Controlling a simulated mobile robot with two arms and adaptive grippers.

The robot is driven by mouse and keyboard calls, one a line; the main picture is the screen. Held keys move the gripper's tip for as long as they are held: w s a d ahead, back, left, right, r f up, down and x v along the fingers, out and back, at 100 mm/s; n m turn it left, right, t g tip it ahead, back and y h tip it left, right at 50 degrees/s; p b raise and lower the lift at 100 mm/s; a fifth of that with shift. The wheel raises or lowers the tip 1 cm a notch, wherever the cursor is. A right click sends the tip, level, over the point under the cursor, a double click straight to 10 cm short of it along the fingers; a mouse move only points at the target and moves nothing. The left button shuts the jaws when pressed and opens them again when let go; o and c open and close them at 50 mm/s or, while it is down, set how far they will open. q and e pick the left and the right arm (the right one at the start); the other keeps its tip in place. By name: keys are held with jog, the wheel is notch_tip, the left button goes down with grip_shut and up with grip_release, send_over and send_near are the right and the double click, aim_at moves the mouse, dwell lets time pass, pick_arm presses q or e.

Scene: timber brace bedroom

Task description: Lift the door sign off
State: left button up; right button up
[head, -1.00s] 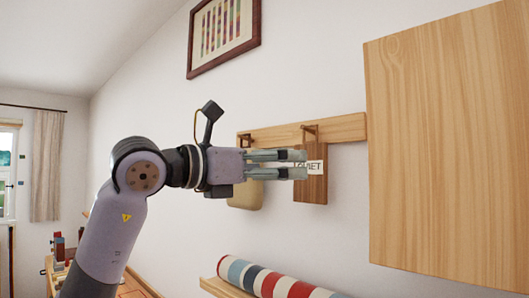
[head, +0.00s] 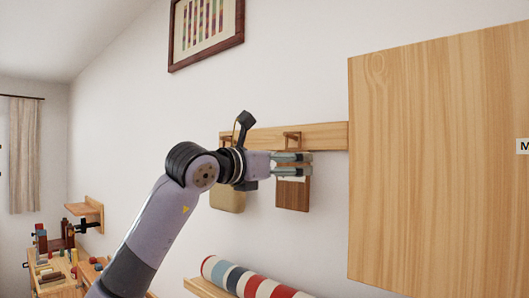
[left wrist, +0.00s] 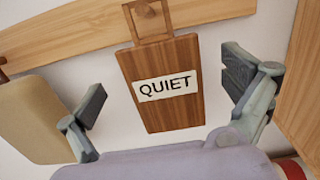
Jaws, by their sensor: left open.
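The door sign (head: 293,196) is a dark wooden board hanging from a peg on the wall rail. In the left wrist view the sign (left wrist: 160,112) carries a white label reading QUIET and hangs by a wooden loop at its top. My left gripper (head: 292,164) is in front of the sign's upper part and covers its label in the head view. In the left wrist view its open fingers (left wrist: 165,88) stand either side of the board, with gaps on both sides. My right gripper is not in view.
The pale wooden rail (head: 330,136) also bears a tan item (head: 228,197) left of the sign. A large wooden panel (head: 440,170) stands close on the right. A striped roll (head: 255,283) lies on a shelf below. A framed picture (head: 206,32) hangs above.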

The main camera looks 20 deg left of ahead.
pick_arm(q)
jog(key=p+x, duration=0.1)
jog(key=x, duration=0.2)
jog(key=shift+w+d, duration=0.15)
jog(key=shift+w, duration=0.2)
jog(key=shift+c, duration=0.3)
jog(key=c, duration=1.2)
jog(key=o, duration=0.6)
jog(key=shift+c, duration=0.2)
jog(key=c, duration=0.6)
jog(key=shift+o, duration=0.2)
jog(key=shift+r, duration=0.2)
jog(key=shift+r+p, duration=0.45)
jog(key=shift+p, duration=0.05)
